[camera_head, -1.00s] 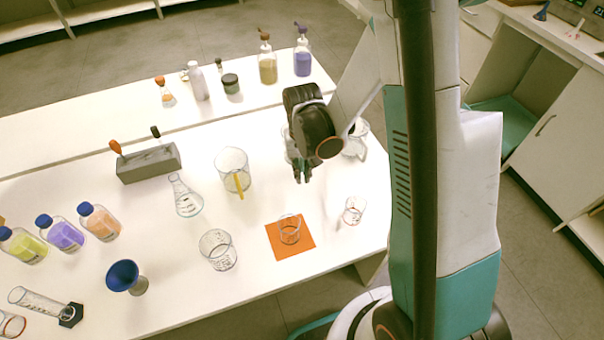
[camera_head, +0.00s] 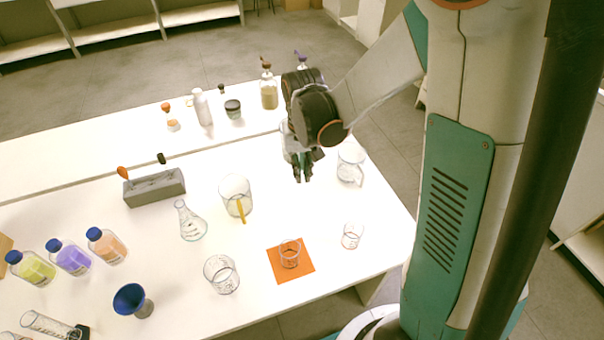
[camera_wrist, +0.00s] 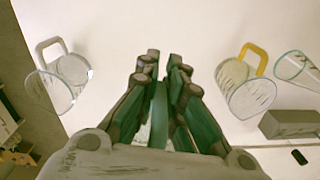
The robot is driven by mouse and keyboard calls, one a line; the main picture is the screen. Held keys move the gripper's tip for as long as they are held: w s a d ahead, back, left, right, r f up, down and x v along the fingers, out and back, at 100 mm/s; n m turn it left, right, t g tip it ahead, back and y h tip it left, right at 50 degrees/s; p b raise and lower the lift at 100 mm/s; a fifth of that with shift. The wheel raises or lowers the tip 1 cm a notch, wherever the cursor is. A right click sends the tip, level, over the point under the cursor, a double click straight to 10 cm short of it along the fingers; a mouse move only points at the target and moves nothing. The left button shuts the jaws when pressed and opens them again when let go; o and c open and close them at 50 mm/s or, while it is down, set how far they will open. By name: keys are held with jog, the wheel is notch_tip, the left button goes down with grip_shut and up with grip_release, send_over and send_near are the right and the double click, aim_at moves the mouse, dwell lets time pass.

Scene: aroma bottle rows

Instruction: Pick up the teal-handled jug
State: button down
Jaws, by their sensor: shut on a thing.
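My gripper (camera_head: 303,178) is shut on the teal handle of a clear jug, above the right half of the table. In the wrist view, my gripper (camera_wrist: 165,72) points away from the camera, with the teal handle (camera_wrist: 159,116) between its fingers. The jug's clear body is mostly hidden behind the fingers and wrist. In the head view, only a little of the teal-handled jug (camera_head: 288,154) shows beside my gripper. I cannot tell how far it is above the table.
A clear jug with a pale handle (camera_head: 350,168) stands close to the right. A yellow-handled jug (camera_head: 235,190) stands to the left, near a flask (camera_head: 191,224) and grey rack (camera_head: 154,188). A small beaker (camera_head: 289,254) stands on an orange mat (camera_head: 304,275) in front.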

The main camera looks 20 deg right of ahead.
jog(key=shift+r+p, duration=0.45)
jog(key=shift+r, duration=1.2)
dwell(1.9)
